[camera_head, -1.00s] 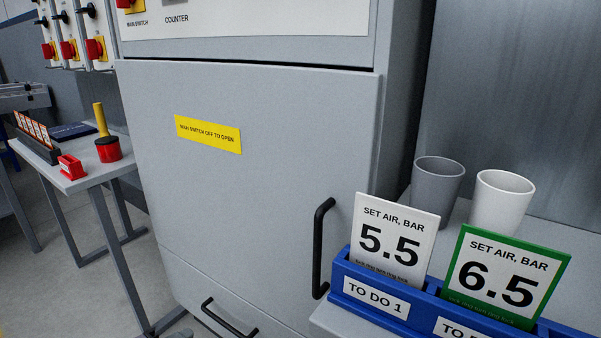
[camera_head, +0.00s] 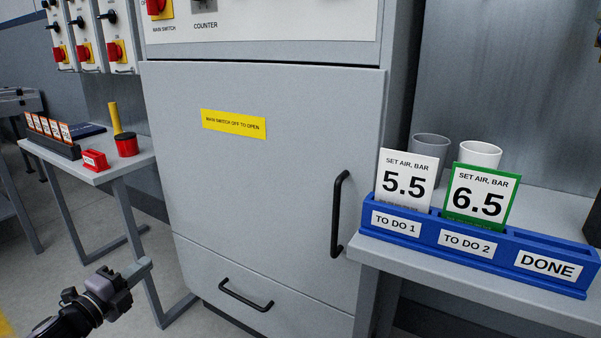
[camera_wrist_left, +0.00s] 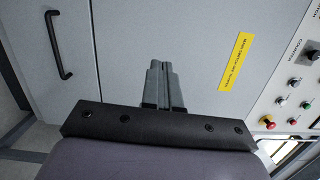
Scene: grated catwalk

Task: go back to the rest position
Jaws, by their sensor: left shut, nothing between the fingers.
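My left gripper (camera_head: 138,270) shows at the lower left of the head view, in front of the small side table's legs. In the left wrist view its two fingers (camera_wrist_left: 161,85) are together with nothing between them. The fingers appear apart from the door. My right gripper is in neither view.
The grey cabinet (camera_head: 275,170) fills the middle, with black handles. At right, a shelf (camera_head: 480,285) bears a blue card holder (camera_head: 390,241) with cards 5.5 (camera_head: 407,180) and 6.5 (camera_head: 480,196), and two cups. A side table (camera_head: 110,172) at left holds red items.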

